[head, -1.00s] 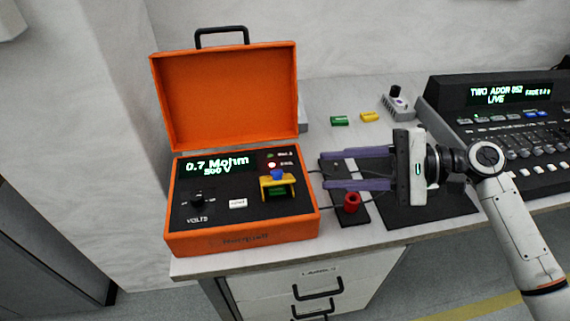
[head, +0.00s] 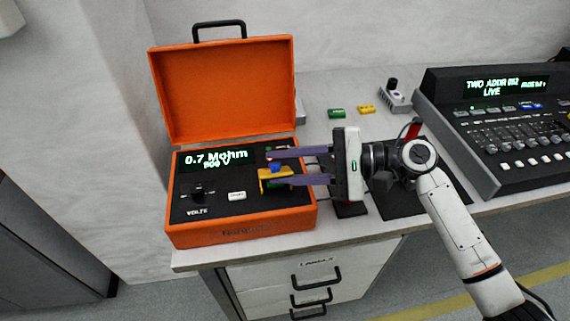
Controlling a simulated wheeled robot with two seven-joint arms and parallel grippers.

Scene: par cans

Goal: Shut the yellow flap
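The yellow flap (head: 268,173) stands raised on the panel of the orange tester case (head: 240,229), over a dark green-lit spot, with a blue part (head: 276,167) at its top. My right gripper (head: 269,168) reaches in from the right with its two purple fingers apart. The fingertips are at the flap's right side, one beyond it and one in front of it. I cannot tell whether they touch it. Nothing shows clearly gripped. My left gripper is not in view.
The case lid (head: 222,90) stands open at the back. A green block (head: 336,113) and a yellow block (head: 366,109) lie on the bench behind my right gripper. A black mixing console (head: 510,125) fills the right side.

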